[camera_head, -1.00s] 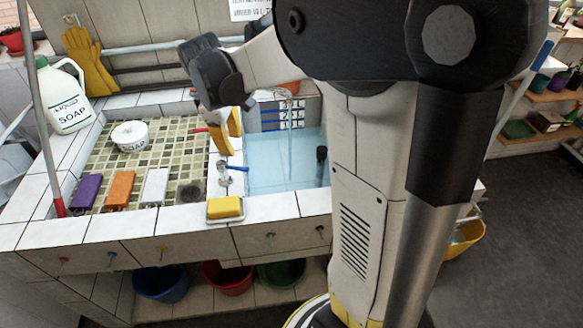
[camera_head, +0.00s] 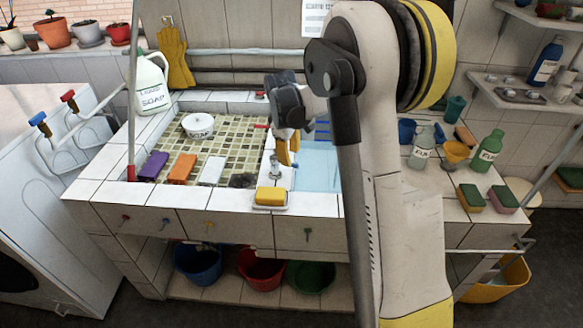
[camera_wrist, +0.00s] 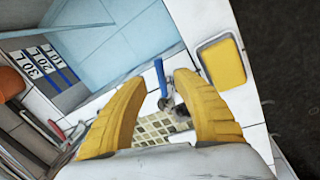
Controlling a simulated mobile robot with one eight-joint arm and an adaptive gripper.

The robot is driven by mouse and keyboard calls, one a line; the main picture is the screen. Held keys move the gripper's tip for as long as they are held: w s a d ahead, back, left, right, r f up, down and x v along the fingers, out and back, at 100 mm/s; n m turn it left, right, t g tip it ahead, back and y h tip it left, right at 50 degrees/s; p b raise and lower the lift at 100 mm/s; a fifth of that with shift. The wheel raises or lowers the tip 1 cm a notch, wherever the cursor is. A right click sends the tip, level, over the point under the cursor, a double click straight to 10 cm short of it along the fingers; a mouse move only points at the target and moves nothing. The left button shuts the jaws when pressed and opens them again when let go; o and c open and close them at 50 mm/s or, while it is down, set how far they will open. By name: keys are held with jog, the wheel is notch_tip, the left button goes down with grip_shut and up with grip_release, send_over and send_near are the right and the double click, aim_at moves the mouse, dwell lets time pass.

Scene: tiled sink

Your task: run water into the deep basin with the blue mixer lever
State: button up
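The blue mixer lever (camera_wrist: 160,74) shows in the wrist view, sticking out from a chrome mixer body (camera_wrist: 168,101). In the head view the mixer (camera_head: 275,168) stands on the tiled divider between the shallow tiled basin and the deep basin (camera_head: 317,172). My gripper (camera_wrist: 157,84) is open, its two yellow fingers apart with the lever showing between their tips; contact cannot be told. In the head view my gripper (camera_head: 289,149) points down above the divider. The deep basin looks pale blue inside; my arm hides its right part, and no stream is clear now.
A yellow sponge (camera_head: 270,195) lies in a dish on the front rim near the mixer. A soap pot (camera_head: 198,125) and coloured blocks are in the shallow basin.

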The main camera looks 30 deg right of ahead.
jog(key=shift+w+d+f+b, duration=0.1)
jog(key=shift+d+f+b, duration=0.15)
jog(key=shift+f, duration=0.7)
jog(key=shift+w+d+f+b, duration=0.1)
jog(key=shift+f+b, duration=0.15)
jog(key=shift+f, duration=0.7)
jog(key=shift+s, duration=0.1)
grip_shut()
